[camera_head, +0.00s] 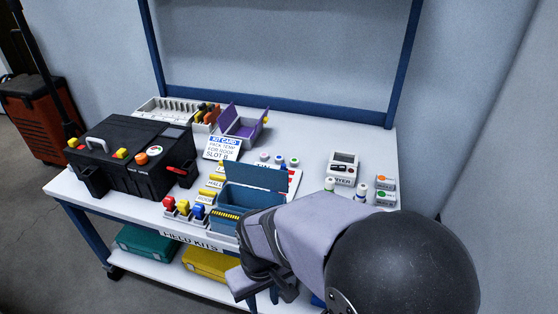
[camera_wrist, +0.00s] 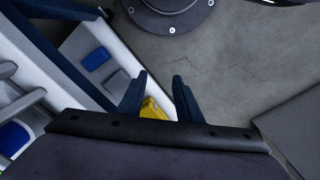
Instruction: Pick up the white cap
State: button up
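Small round caps or bottle tops stand on a white labelled board behind the blue open box. The leftmost is a pale one (camera_head: 264,157), perhaps the white cap, but it is too small to be sure. Two small white bottles (camera_head: 330,184) with dark markings stand right of the board. My gripper (camera_head: 262,287) is at the table's front edge, far in front of these caps.
An open blue box (camera_head: 252,196) stands just behind my gripper. A black toolbox (camera_head: 130,160) fills the table's left side. A purple open box (camera_head: 243,127), a kit card (camera_head: 222,148) and a white timer (camera_head: 343,168) are farther back. The white tabletop (camera_head: 330,130) is clear at back right.

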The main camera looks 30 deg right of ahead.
jog(key=w+a+r+n+t+y+p, duration=0.1)
jog(key=w+a+r+t+p, duration=0.15)
jog(key=w+r, duration=0.65)
jog(key=w+a+r+n+t+y+p, duration=0.1)
jog(key=w+a+r+p, duration=0.3)
jog(key=w+r, duration=0.5)
jog(key=w+d+r+m+t+p, duration=0.2)
jog(key=w+d+p, duration=0.15)
jog(key=w, duration=0.75)
jog(key=m+h+p, duration=0.2)
jog(key=m+h, duration=0.4)
jog(key=m, duration=0.1)
send_over(279, 158)
jog(key=s+a, duration=0.4)
jog(key=f, duration=0.7)
jog(key=shift+d+f, duration=0.25)
jog(key=shift+f, duration=0.15)
jog(key=shift+s+d+f, duration=0.1)
jog(key=shift+d+f, duration=0.15)
jog(key=shift+d, duration=0.15)
jog(key=shift+x, duration=3.6)
jog(key=shift+a, duration=0.2)
